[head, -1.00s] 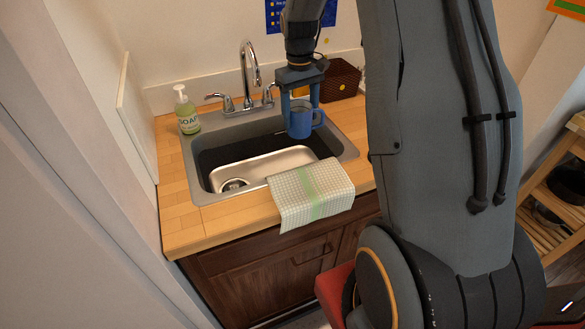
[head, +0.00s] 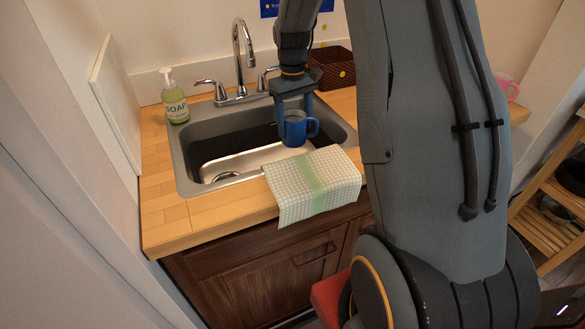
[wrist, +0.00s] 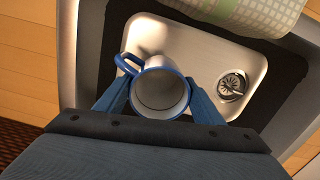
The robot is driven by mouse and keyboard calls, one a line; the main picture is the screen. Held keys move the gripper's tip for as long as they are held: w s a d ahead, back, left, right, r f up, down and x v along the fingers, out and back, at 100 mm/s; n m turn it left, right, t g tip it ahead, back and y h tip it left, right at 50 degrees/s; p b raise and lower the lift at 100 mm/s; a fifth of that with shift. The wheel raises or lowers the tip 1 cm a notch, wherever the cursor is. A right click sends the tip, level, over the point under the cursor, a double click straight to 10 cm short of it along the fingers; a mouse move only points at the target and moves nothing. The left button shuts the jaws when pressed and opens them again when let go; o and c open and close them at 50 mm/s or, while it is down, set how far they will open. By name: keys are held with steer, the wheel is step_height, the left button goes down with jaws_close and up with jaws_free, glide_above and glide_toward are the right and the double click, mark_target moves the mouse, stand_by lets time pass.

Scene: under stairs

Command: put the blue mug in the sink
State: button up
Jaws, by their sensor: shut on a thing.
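The blue mug (head: 294,130) is upright in my gripper (head: 293,108), which is shut on it. In the wrist view the mug (wrist: 160,94) sits between the two fingers of my gripper (wrist: 158,97), its handle toward the upper left. The mug looks empty, with a pale inside and a blue rim. The sink (head: 184,160) is a steel basin set in the wooden counter. The mug is over the right part of the basin, above its floor. The wrist view shows the sink floor (wrist: 205,45) and the drain (wrist: 231,85) below and beside the mug.
A checked towel (head: 335,170) hangs over the sink's front edge. A soap bottle (head: 174,100) stands at the left and the faucet (head: 240,60) rises behind the basin. A brown basket (head: 332,66) and a pink mug (head: 507,88) are to the right.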

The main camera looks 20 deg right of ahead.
step_height(320, 180, down, 10)
steer(key=p, duration=0.2)
steer(key=shift+p, duration=0.35)
steer(key=o, duration=1.4)
steer(key=r+b, duration=0.1)
steer(key=r, duration=0.3)
steer(key=r+b, duration=0.1)
steer(key=r, duration=0.3)
steer(key=r+b, duration=0.1)
steer(key=r, duration=0.3)
steer(key=shift+w, duration=0.3)
